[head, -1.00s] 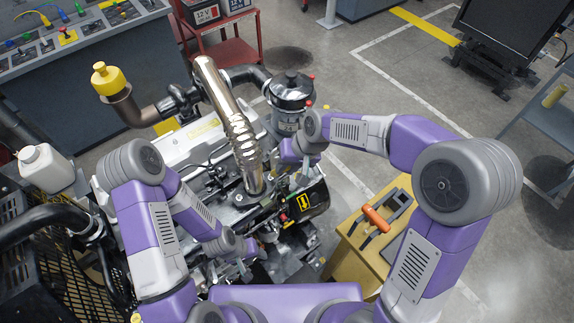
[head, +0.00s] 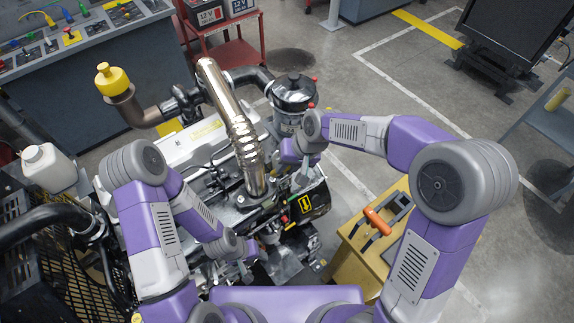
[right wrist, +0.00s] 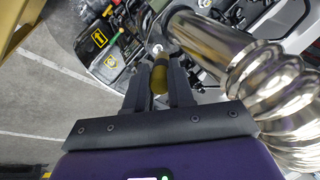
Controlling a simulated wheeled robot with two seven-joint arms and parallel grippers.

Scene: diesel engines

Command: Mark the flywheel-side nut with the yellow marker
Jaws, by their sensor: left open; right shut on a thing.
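The yellow marker (right wrist: 160,76) is held between the fingers of my right gripper (right wrist: 158,82) in the right wrist view, pointing away from the palm toward the engine. A small pale round part (right wrist: 157,49) shows near its far end; I cannot tell whether it is the flywheel-side nut or whether the marker touches it. In the head view my right gripper (head: 300,177) is over the engine (head: 205,140), just right of the shiny exhaust pipe (head: 240,130), and the marker is too small to make out. My left gripper (head: 250,248) is open, low by the engine's near side.
The exhaust pipe also stands close to my right gripper in the right wrist view (right wrist: 215,45). A black box with a yellow arrow label (head: 308,203) is beside the gripper. A wooden stand with an orange-handled tool (head: 377,220) is at right. Open floor lies beyond it.

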